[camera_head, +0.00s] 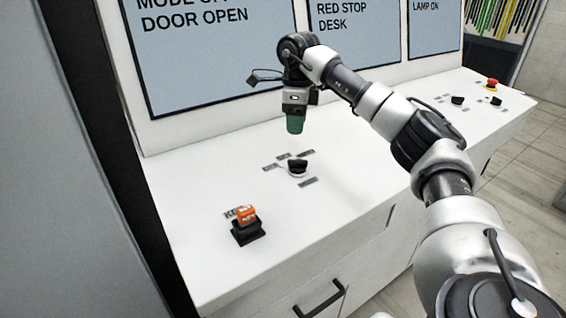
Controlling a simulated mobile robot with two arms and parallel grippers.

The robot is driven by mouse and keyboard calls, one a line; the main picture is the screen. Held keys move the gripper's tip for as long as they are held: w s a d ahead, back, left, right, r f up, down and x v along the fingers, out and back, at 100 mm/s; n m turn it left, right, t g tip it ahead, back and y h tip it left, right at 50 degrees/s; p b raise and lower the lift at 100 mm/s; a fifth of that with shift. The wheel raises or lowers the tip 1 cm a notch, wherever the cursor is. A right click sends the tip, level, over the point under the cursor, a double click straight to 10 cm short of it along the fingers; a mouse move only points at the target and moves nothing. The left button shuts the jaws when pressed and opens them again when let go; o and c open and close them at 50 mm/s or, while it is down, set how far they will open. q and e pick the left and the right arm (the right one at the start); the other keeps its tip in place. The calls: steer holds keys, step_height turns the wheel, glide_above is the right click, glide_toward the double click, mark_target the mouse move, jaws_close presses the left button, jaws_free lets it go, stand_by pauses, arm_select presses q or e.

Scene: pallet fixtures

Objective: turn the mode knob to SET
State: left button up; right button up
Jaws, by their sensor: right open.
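My right gripper (295,125) has green fingers pointing down. It is above and behind the knob in the picture, apart from it, and open with nothing seen in it. My left gripper is not in view.
An orange block-like control (246,214) on a black base sits at the near left. Screens (205,50) stand behind; one reads DOOR OPEN. A red stop button (491,83) and black knobs (457,100) are far right. A drawer handle (320,300) is on the front.

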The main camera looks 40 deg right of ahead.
mark_target(300, 160)
steer(key=shift+s+d+f+p, duration=0.1)
steer(key=shift+s+f+p, duration=0.15)
steer(key=shift+s+f, duration=0.3)
steer(key=shift+s+f+p, duration=0.2)
steer(key=shift+s+f, duration=0.1)
steer(key=shift+s, duration=0.3)
step_height(300, 160, down, 3)
steer(key=shift+f+p, duration=0.1)
steer(key=shift+p, duration=0.25)
steer(key=f, duration=0.3)
steer(key=shift+w+p, duration=0.3)
steer(key=shift+w, duration=0.05)
steer(key=shift+s+f, duration=0.15)
steer(key=shift+f, duration=0.9)
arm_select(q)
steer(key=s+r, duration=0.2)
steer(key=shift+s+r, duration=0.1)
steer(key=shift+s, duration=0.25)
arm_select(e)
jaws_close()
